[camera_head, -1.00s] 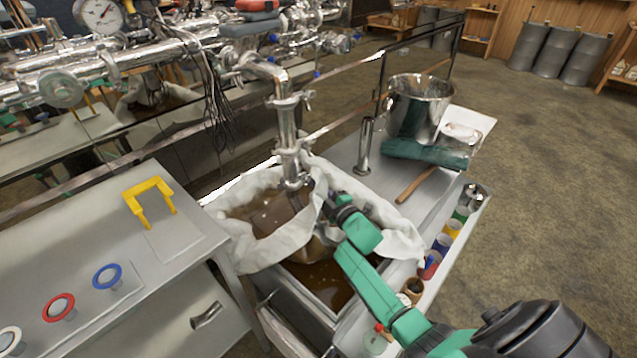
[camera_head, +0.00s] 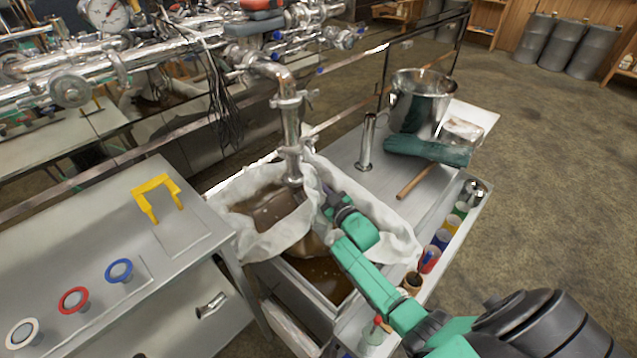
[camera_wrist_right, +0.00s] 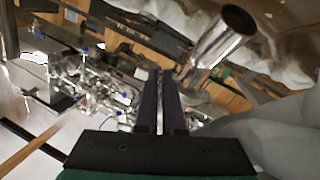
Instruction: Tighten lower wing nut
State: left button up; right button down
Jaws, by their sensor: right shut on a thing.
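A shiny vertical drain pipe (camera_head: 290,125) hangs over the cloth-lined pan. It has an upper clamp with a wing nut (camera_head: 311,98) and a lower clamp (camera_head: 292,151) with a small wing nut (camera_head: 312,144) on its right side. My right gripper (camera_head: 325,193) is low, just right of the pipe's outlet. The right wrist view shows its dark fingers (camera_wrist_right: 160,100) shut, with a thin bright strip between them; what they grip cannot be made out. The pipe's open end (camera_wrist_right: 237,20) shows beside them. My left gripper is not in view.
White filter cloth (camera_head: 262,238) hangs over the pan of brown syrup (camera_head: 325,275) around my right gripper. A steel pot (camera_head: 420,102), a green cloth (camera_head: 425,150) and a wooden-handled tool (camera_head: 412,183) are on the right bench. A yellow handle (camera_head: 155,190) stands on the left table.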

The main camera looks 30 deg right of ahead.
jog(key=shift+w+a+r+m, duration=0.15)
jog(key=shift+r+m, duration=0.25)
jog(key=shift+m, duration=0.1)
jog(key=c, duration=1.2)
grip_release()
jog(key=shift+r, duration=0.1)
jog(key=shift+f, duration=0.25)
